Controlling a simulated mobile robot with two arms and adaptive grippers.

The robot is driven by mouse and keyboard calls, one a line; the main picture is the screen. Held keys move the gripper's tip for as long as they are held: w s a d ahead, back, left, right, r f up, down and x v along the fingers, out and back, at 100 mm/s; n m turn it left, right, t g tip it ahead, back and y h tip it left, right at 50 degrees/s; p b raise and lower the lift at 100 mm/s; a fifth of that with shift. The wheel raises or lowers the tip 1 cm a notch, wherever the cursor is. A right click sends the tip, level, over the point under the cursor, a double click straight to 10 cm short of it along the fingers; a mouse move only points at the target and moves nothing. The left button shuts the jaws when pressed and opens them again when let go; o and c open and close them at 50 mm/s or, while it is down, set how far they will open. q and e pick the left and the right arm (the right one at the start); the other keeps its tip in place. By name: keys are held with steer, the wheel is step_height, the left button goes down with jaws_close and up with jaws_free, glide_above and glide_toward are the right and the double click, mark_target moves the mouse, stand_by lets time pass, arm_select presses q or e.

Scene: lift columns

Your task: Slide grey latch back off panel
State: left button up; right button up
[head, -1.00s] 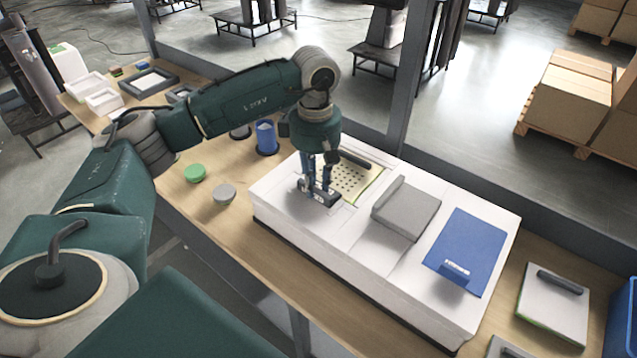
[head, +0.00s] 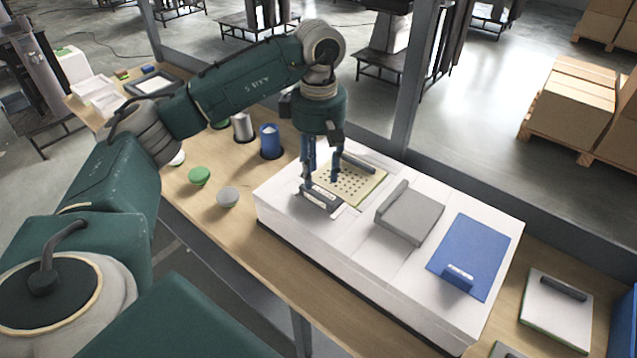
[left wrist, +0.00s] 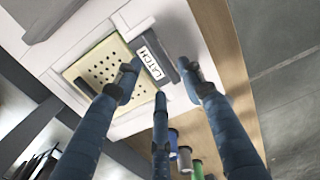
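The grey latch (head: 322,201) is a dark grey block with a white label on the white housing, at the near left edge of the yellowish perforated panel (head: 358,188). In the left wrist view the latch (left wrist: 168,66) reads "LATCH" and borders the panel (left wrist: 92,68); I cannot tell if it still overlaps the edge. My left gripper (head: 321,180) points down over the latch and the panel's near end. Its fingers (left wrist: 160,88) are spread, with nothing held between them. A finger hides part of the panel. My right gripper is not in view.
The white housing (head: 283,207) also carries a grey cover (head: 412,218) and a blue cover (head: 468,255) to the right. A dark bar (head: 359,162) lies at the panel's far side.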

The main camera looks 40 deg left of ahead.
arm_select(q)
step_height(320, 180, up, 7)
steer(key=shift+f, duration=0.2)
stand_by(0.7)
